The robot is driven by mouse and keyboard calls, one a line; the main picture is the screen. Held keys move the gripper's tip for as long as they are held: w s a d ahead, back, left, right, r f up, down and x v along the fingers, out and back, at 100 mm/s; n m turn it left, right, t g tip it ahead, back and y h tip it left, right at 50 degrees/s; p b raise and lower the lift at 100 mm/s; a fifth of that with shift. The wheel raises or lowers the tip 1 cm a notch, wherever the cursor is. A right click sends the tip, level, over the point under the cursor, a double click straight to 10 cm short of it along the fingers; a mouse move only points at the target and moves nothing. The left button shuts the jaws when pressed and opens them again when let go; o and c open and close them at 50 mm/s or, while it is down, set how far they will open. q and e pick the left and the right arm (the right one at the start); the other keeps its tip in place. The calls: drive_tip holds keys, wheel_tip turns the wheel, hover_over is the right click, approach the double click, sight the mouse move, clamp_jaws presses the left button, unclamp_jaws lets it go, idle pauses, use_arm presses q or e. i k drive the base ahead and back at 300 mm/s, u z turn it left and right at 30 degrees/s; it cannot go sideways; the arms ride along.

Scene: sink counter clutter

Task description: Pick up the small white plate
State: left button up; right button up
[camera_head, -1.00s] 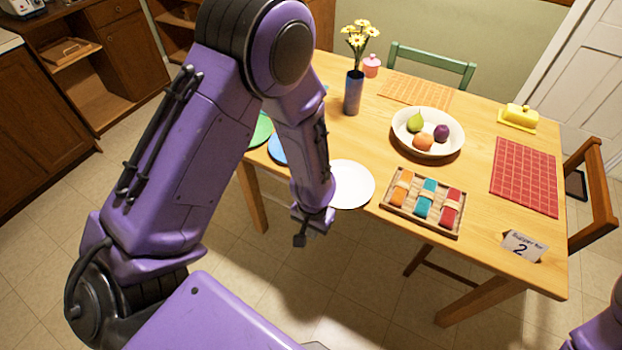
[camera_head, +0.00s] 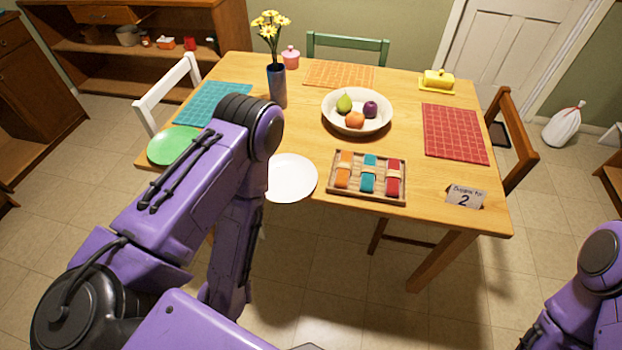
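The small white plate (camera_head: 292,178) lies flat at the front edge of the wooden table, left of the tray of rolled napkins. Its left part is hidden behind my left arm, and its front rim reaches the table edge. My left arm bends down in front of the table, and its gripper does not show. My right arm shows only at the lower right corner, away from the table, with its gripper out of clear sight. Nothing is seen touching the plate.
A napkin tray (camera_head: 367,197) stands right of the plate. Behind are a fruit bowl (camera_head: 330,121) and a flower vase (camera_head: 277,87). A green plate (camera_head: 170,146) lies left. A card (camera_head: 466,197) marked 2 is at the front right. Chairs surround the table.

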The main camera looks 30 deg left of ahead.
sight(293, 177)
drive_tip(key=z, duration=1.35)
drive_tip(key=k, duration=0.9)
drive_tip(key=u, duration=1.75)
drive_tip(key=i, duration=0.5)
drive_tip(key=u, duration=0.05)
